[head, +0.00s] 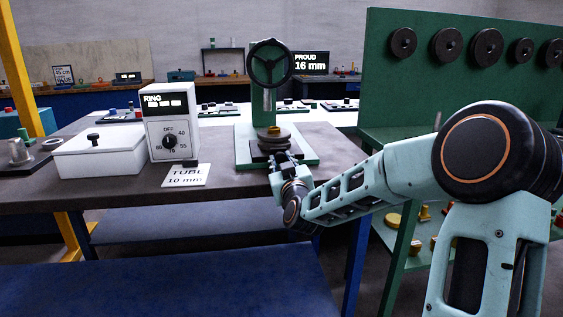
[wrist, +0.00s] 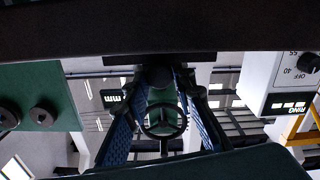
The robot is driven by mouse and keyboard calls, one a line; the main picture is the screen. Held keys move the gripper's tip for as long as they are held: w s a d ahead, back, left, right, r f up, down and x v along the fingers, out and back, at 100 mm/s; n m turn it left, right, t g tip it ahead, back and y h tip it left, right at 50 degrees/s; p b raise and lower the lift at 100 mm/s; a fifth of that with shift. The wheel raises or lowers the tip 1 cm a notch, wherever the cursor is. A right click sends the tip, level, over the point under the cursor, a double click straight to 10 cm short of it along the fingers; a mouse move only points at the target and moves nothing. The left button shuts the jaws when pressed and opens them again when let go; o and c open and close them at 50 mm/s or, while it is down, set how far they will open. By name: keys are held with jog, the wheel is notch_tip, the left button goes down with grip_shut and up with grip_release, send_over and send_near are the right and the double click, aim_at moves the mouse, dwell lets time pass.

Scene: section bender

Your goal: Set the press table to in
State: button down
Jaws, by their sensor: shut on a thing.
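The green press (head: 263,105) stands on the workbench, with a black handwheel (head: 270,63) on top. Its press table (head: 262,154) is a dark plate low at the front, with a round grey and brass stack (head: 273,137) over it. My gripper (head: 284,165) is at the plate's front edge, coming from the right. In the wrist view its two blue-padded fingers (wrist: 159,92) close around a dark rounded knob (wrist: 158,76), seemingly the table's handle. The handwheel shows beyond, between the fingers (wrist: 164,120). The exact contact is dark and partly hidden by the gripper.
A white RING box with a dial (head: 170,130), a TUBE 10 mm card (head: 186,176) and a lidded white box (head: 98,152) stand left of the press. A display reading PROUD 16 mm (head: 311,62) is behind. A green pegboard with black discs (head: 445,45) rises at right.

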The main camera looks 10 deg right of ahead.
aim_at(277, 150)
jog(key=w+b, duration=0.2)
jog(key=w, duration=0.6)
jog(key=shift+w+b, duration=0.35)
jog(key=shift+b, duration=0.05)
jog(key=c, duration=1.6)
grip_release()
jog(key=s, duration=1.2)
